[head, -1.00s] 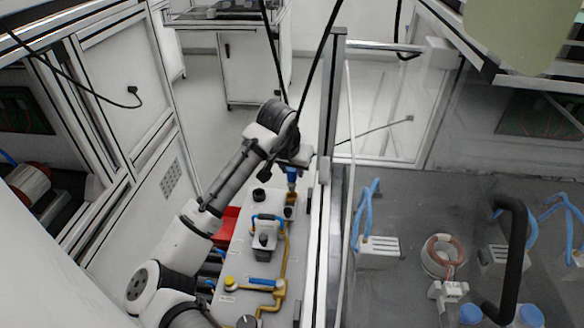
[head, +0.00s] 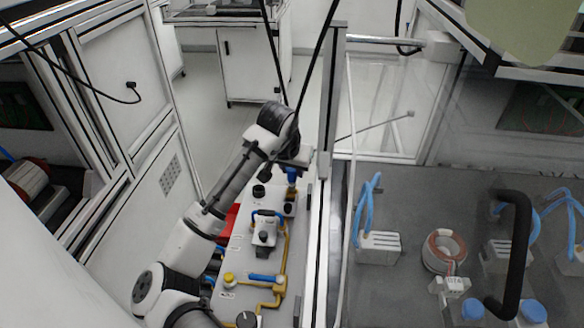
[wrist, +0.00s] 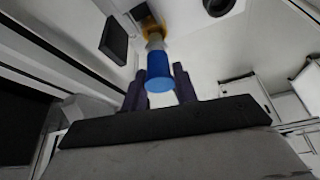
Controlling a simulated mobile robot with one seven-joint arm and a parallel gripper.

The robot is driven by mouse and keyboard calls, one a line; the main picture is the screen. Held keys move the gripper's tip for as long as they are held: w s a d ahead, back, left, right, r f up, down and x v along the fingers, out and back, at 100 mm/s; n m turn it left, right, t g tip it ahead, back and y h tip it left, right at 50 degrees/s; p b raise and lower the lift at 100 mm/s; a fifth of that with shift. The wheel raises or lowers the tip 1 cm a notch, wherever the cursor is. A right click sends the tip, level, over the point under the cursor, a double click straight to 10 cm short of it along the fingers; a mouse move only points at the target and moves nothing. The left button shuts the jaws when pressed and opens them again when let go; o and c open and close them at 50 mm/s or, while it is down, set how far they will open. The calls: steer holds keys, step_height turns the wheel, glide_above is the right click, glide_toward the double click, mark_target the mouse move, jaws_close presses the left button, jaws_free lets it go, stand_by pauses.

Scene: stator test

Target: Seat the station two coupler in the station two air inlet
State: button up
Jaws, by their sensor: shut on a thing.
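The coupler (wrist: 159,75) is a blue cylinder with a grey collar. It stands between the dark fingers of my gripper (wrist: 160,88), which is shut on it. At its far end in the wrist view is a brass-coloured fitting (wrist: 152,27) against a white panel; I cannot tell whether the coupler is inside it or only lines up with it. In the head view the blue coupler (head: 291,174) shows below my wrist, over the far right end of the white station panel (head: 240,262). The inlet is not clearly made out there.
The panel carries a black knob (head: 258,191), a grey valve block (head: 264,234), yellow pipes (head: 284,262) and a blue handle (head: 263,278). A frame post (head: 328,110) stands close right of my gripper. A grey bench (head: 400,290) with a copper-wound stator (head: 445,252) lies beyond it.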

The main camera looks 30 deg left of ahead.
steer(key=shift+f, duration=0.1)
steer(key=shift+f+b, duration=0.5)
steer(key=shift+f, duration=0.3)
steer(key=shift+f, duration=0.5)
stand_by(0.4)
steer(key=o, duration=1.1)
steer(key=b+v, duration=0.1)
steer(key=v, duration=1.3)
steer(key=shift+s+f, duration=0.1)
steer(key=shift+f, duration=0.1)
